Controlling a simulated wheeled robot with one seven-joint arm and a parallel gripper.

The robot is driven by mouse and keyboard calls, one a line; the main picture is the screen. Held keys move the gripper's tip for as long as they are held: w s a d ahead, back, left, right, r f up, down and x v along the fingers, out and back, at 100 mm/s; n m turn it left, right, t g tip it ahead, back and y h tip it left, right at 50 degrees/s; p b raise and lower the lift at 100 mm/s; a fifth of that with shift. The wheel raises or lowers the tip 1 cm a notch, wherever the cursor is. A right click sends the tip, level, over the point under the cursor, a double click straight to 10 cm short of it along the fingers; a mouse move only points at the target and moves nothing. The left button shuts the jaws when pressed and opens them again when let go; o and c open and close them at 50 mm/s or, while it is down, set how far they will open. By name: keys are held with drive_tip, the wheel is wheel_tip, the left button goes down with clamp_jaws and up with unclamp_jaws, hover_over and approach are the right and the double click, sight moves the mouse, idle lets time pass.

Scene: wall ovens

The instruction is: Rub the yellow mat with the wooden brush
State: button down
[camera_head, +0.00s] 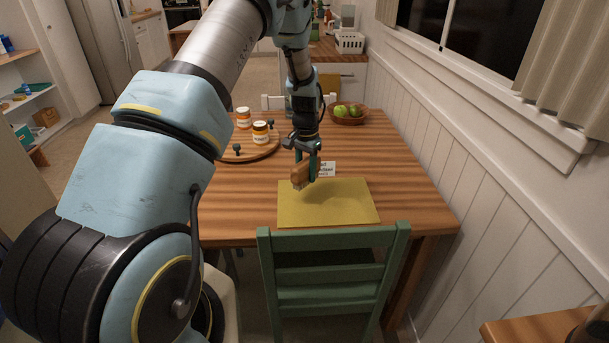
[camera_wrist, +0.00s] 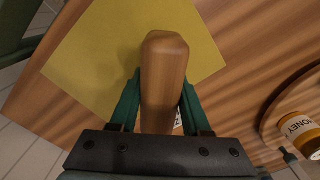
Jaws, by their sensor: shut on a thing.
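The yellow mat (camera_head: 340,205) lies flat on the wooden table, near its front edge. It also shows in the wrist view (camera_wrist: 95,65), below and beyond the brush. My gripper (camera_head: 308,165) is shut on the wooden brush (camera_head: 301,174), at the back left part of the mat. In the wrist view the brush's wooden body (camera_wrist: 163,75) stands out between the two green fingers. The brush appears to be above the mat; whether it touches the mat is hard to tell. Its bristles are not clearly visible.
A green chair (camera_head: 330,262) stands at the table's front edge. A small white card (camera_head: 327,169) is behind the mat. A round wooden board with honey jars (camera_head: 261,132) is at the back left. A fruit bowl (camera_head: 349,114) is at the back. The table (camera_head: 405,180) is clear right of the mat.

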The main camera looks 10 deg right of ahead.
drive_tip(key=shift+r+p, duration=0.55)
drive_tip(key=shift+r, duration=0.8)
